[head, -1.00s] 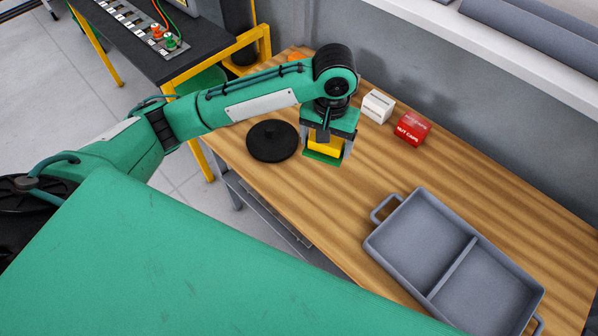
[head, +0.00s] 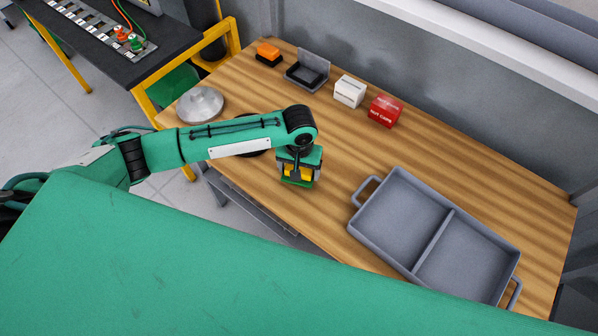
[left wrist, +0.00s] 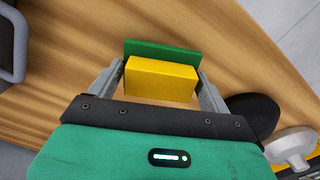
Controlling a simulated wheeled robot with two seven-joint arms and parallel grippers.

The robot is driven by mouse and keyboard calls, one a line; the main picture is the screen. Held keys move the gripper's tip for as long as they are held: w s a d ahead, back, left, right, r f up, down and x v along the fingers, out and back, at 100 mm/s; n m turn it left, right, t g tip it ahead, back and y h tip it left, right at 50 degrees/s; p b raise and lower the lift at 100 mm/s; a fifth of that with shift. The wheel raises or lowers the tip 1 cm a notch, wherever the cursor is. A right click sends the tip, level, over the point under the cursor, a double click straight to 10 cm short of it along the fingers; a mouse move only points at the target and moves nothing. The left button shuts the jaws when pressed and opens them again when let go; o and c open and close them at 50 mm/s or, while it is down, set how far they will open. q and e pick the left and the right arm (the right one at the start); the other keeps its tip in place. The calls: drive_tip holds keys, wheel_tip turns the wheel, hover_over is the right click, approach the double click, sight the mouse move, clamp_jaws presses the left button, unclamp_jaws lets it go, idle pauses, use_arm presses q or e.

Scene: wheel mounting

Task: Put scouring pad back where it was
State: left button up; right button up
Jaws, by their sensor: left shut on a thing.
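The scouring pad is a yellow block with a green layer (head: 292,183). My left gripper (head: 298,174) is shut on it, over the wooden table right of the black disc. In the left wrist view the pad (left wrist: 161,78) sits between the two grey fingers, green layer on the far side. I cannot tell whether its underside touches the table. My right gripper is not in view.
A grey two-part tray (head: 435,240) lies to the right. A black disc (head: 255,152) is partly hidden by my arm; a silver domed disc (head: 200,104) is beyond it. A red nut caps box (head: 385,111), white box (head: 349,91), grey holder (head: 308,71) and orange-black item (head: 268,53) line the back.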

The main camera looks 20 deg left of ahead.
use_arm(q)
drive_tip(key=shift+f, duration=1.4)
drive_tip(key=shift+f, duration=0.15)
drive_tip(key=o, duration=1)
wheel_tip(320, 180, up, 12)
drive_tip(key=shift+r+b, duration=0.2)
drive_tip(key=shift+b, duration=0.65)
drive_tip(key=shift+d, duration=0.1)
